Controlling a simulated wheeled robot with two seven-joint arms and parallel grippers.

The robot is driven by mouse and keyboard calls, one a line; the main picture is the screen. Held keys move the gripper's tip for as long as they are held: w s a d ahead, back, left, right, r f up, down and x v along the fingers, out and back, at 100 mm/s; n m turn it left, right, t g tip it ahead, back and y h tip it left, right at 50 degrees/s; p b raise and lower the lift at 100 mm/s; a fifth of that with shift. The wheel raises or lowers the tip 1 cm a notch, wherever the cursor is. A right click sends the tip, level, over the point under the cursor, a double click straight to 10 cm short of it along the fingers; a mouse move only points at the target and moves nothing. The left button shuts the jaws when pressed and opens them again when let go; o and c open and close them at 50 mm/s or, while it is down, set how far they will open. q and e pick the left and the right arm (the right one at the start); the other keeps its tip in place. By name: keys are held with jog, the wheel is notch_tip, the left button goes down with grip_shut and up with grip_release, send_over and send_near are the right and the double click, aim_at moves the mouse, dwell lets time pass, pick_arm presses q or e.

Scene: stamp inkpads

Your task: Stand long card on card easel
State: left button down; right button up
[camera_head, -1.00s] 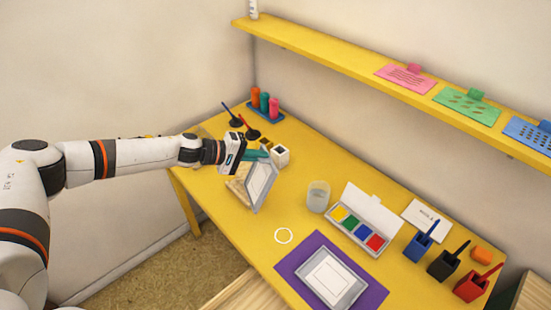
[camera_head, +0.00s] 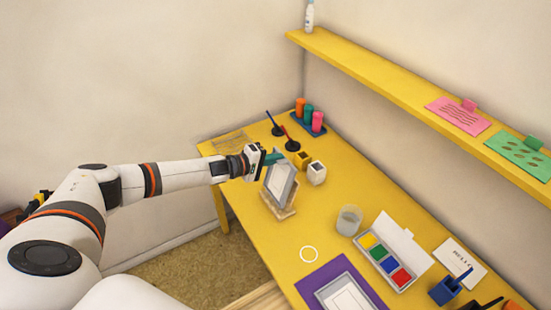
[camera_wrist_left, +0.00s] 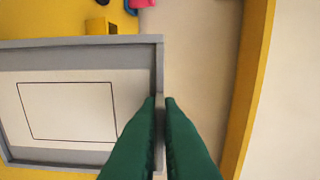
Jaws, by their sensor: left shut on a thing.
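The long card (camera_head: 279,184) has a white face with a thin dark outline and a grey border. It is tilted and nearly upright at the wooden card easel (camera_head: 279,209), whose lower part shows beneath it. I cannot tell whether the card's lower edge rests on the easel. My left gripper (camera_head: 272,158) is shut on the card's upper edge. In the left wrist view the green fingers (camera_wrist_left: 162,102) pinch the grey border of the card (camera_wrist_left: 70,108). The card hides most of the easel. My right gripper is not in view.
A yellow shelf (camera_head: 380,83) runs along the wall.

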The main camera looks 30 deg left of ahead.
pick_arm(q)
jog(key=shift+r, duration=0.1)
jog(key=shift+s, duration=0.1)
jog(key=shift+w+d+f+b, duration=0.15)
jog(key=shift+w+f+b, duration=0.1)
jog(key=shift+f+b, duration=0.55)
jog(key=shift+w+d+f+b, duration=0.1)
jog(key=shift+w+f+b, duration=0.15)
jog(key=shift+f+b, duration=0.5)
jog(key=shift+f, duration=0.25)
jog(key=shift+f, duration=0.35)
jog(key=c, duration=1.5)
grip_release()
jog(key=shift+s, duration=0.1)
